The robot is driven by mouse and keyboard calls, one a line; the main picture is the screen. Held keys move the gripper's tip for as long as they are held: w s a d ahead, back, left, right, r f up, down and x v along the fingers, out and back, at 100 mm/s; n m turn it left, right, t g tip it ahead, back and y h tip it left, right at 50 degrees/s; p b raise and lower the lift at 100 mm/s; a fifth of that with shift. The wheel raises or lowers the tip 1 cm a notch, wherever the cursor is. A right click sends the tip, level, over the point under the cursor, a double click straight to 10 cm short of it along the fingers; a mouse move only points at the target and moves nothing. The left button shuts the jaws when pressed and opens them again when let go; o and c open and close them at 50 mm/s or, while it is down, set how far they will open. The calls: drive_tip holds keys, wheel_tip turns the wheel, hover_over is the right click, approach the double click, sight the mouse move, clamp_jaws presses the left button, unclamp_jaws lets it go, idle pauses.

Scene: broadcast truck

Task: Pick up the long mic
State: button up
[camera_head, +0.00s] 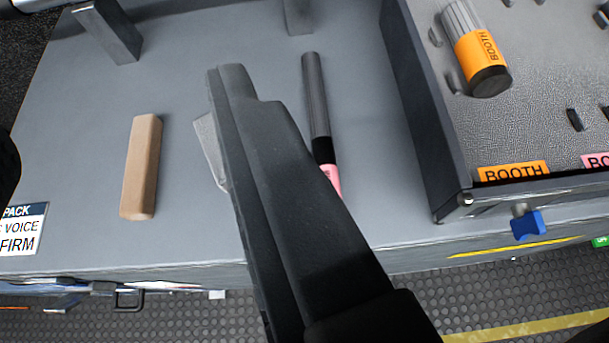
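A long, slim dark grey mic (316,95) with a black section and a pink band lies on the grey counter, just right of my gripper in the picture. Its lower end is hidden behind my gripper. My gripper (230,72) reaches up through the middle of the view. Its dark fingers lie close together with no visible gap, and nothing shows held between them. A shorter mic (474,50) with an orange BOOTH band sits in the tray at the right.
A tan block (142,165) lies on the counter at the left. A pale grey piece (209,150) is partly hidden behind my gripper. The foam-lined tray (415,110) has a raised dark wall. A blue knob (527,224) projects at its front. Metal posts (110,32) stand at the back.

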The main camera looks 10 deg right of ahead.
wheel_tip(320, 180, down, 12)
drive_tip(key=d+h, duration=0.1)
drive_tip(key=h, duration=0.1)
drive_tip(key=g+h+b, duration=0.1)
drive_tip(key=h+b, duration=0.1)
approach(320, 128)
drive_tip(key=shift+s+a+f+m, duration=0.2)
drive_tip(key=shift+s+f, duration=0.25)
drive_tip(key=shift+f, duration=0.05)
drive_tip(key=shift+s+a+f+m, duration=0.15)
drive_tip(key=shift+s+f+m, duration=0.05)
drive_tip(key=shift+s+f, duration=0.3)
drive_tip(key=x, duration=0.2)
drive_tip(key=b+x, duration=0.1)
drive_tip(key=x, duration=0.1)
drive_tip(key=shift+f, duration=0.35)
drive_tip(key=shift+w+d+f, duration=0.1)
drive_tip(key=shift+w+d, duration=0.1)
drive_tip(key=shift+w, duration=0.2)
clamp_jaws()
